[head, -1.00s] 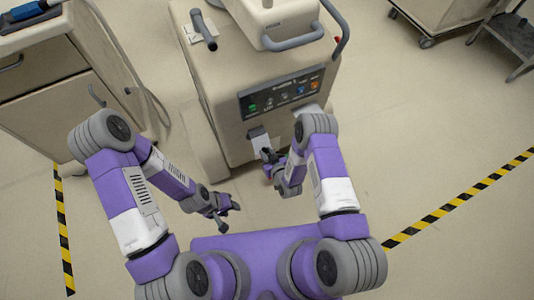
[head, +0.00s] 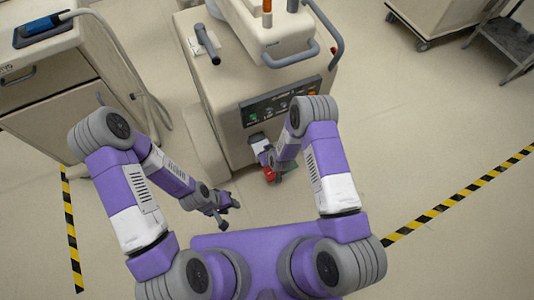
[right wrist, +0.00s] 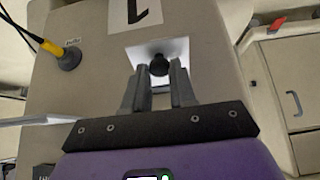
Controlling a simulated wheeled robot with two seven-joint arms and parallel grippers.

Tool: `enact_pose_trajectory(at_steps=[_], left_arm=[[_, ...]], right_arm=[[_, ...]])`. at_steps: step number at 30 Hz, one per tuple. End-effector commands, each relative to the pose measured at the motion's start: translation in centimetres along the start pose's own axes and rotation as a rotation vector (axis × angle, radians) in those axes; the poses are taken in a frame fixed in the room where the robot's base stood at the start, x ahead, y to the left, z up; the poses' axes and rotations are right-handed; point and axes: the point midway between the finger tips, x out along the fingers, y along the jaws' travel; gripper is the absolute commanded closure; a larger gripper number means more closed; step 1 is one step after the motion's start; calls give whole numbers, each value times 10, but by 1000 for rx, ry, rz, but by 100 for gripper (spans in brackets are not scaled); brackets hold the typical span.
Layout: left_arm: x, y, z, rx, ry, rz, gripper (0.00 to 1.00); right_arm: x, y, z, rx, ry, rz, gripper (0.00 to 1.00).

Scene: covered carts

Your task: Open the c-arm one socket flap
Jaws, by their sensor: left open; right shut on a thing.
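The c-arm unit (head: 222,92) is the beige machine ahead of me, with a dark button panel (head: 281,101) on its near face. Below the panel's left end is a small socket flap (head: 258,139), partly hidden by my right arm. In the right wrist view a black knob (right wrist: 159,65) stands before a pale square plate (right wrist: 177,48). My right gripper (right wrist: 157,72) is shut on this knob, one finger on each side. In the head view it is mostly hidden by its own wrist. My left gripper (head: 226,208) is open and empty, low in front of the machine.
A yellow plug (right wrist: 52,47) with a black cable sits in a round port (right wrist: 69,59) beside the knob. A drawer cart (head: 45,100) with a blue device (head: 46,24) stands at left. Another cart (head: 432,20) is at back right.

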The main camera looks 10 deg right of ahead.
Motion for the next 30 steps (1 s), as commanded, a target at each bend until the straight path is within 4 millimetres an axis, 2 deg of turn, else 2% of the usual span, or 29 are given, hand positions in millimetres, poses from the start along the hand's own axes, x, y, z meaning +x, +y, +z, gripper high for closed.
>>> enact_pose_trajectory(at_steps=[18,19,23,24,30], left_arm=[[-3,1,0,0,0,0,57],[-3,1,0,0,0,0,57],[-3,1,0,0,0,0,57],[-3,1,0,0,0,0,57],[-3,1,0,0,0,0,57]], right_arm=[[-3,0,0,-1,-63,-1,100],[-3,0,0,-1,-63,-1,73],[-3,0,-1,-1,-61,-1,53],[-3,0,-1,-1,-60,-1,49],[-2,0,-2,-1,-58,0,49]])
